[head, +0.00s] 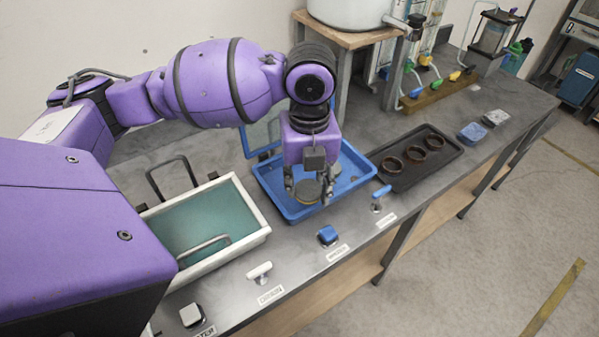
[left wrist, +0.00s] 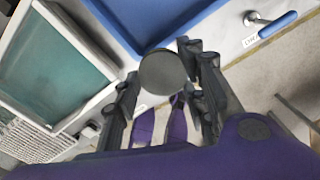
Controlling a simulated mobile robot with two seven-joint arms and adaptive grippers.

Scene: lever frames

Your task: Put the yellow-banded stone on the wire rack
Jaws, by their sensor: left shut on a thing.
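My left gripper (head: 310,190) is shut on a round stone (head: 306,194) low over the blue tray (head: 283,211). The stone looks yellowish-tan in the head view; its band is not clear. In the left wrist view the stone (left wrist: 163,72) is a flat dark grey disc between the fingers (left wrist: 160,85). Whether it touches the tray floor I cannot tell. A pale wire grid (left wrist: 28,141), perhaps the wire rack, shows at the lower left of the left wrist view, beyond the white basin. I cannot make out the rack in the head view. My right gripper is not in view.
A white basin (head: 256,236) of teal liquid stands left of the blue tray. A black tray (head: 447,160) with three brown rings lies to the right. Blue and white levers, including a blue one (head: 327,235), line the bench's front edge. A large white vessel (head: 348,12) stands behind.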

